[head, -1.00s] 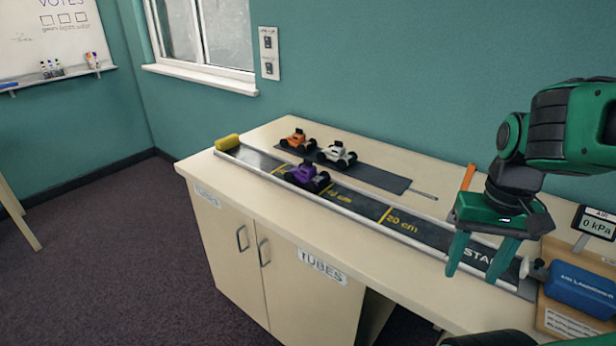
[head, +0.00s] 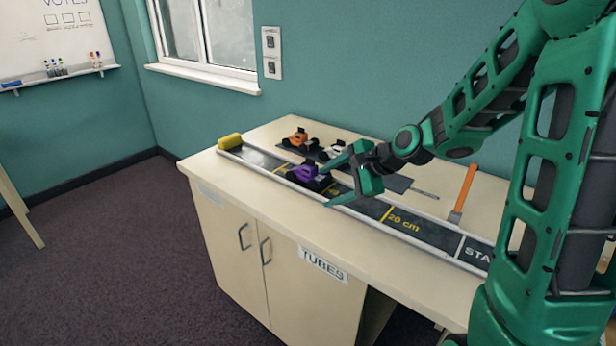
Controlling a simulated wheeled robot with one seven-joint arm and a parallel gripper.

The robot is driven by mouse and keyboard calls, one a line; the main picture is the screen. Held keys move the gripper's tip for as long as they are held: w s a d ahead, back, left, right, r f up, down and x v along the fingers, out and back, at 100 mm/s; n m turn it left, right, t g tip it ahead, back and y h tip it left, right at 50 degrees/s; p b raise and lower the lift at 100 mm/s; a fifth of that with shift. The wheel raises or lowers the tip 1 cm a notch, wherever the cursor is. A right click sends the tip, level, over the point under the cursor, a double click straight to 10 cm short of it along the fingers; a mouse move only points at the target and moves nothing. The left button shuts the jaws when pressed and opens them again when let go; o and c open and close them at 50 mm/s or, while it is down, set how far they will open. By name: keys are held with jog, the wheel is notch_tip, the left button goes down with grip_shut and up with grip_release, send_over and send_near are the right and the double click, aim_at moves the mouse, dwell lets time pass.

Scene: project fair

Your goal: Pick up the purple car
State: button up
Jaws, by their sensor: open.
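The purple car (head: 303,172) stands on the dark track (head: 425,227) with the distance marks, towards its left end. My gripper (head: 335,182) is open and reaches in from the right, its fingers pointing left. The fingertips are at the right side of the car, and one finger overlaps the car's right end in the picture. I cannot tell whether they touch it.
An orange car (head: 299,140) and a white car (head: 331,151), partly hidden by my gripper, stand close behind on a dark strip. A yellow roll (head: 229,142) lies at the track's left end.

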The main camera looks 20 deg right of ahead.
aim_at(316, 168)
jog(key=w+d+m+t, duration=0.1)
jog(key=w+m, duration=0.1)
jog(key=m, duration=0.1)
jog(key=w+d+m+t+y, duration=0.1)
jog(key=w+m, duration=0.2)
jog(key=m, duration=0.1)
jog(key=w+d+m+t, duration=0.1)
jog(key=w+d+m, duration=0.1)
jog(key=m, duration=0.2)
jog(key=shift+w+d+r+y, duration=0.1)
jog(key=shift+w+y, duration=0.15)
jog(key=shift+y, duration=0.15)
jog(key=shift+m, duration=0.3)
jog(key=x, duration=1)
jog(key=shift+w, duration=0.4)
jog(key=shift+c, duration=0.6)
jog(key=c, duration=1.1)
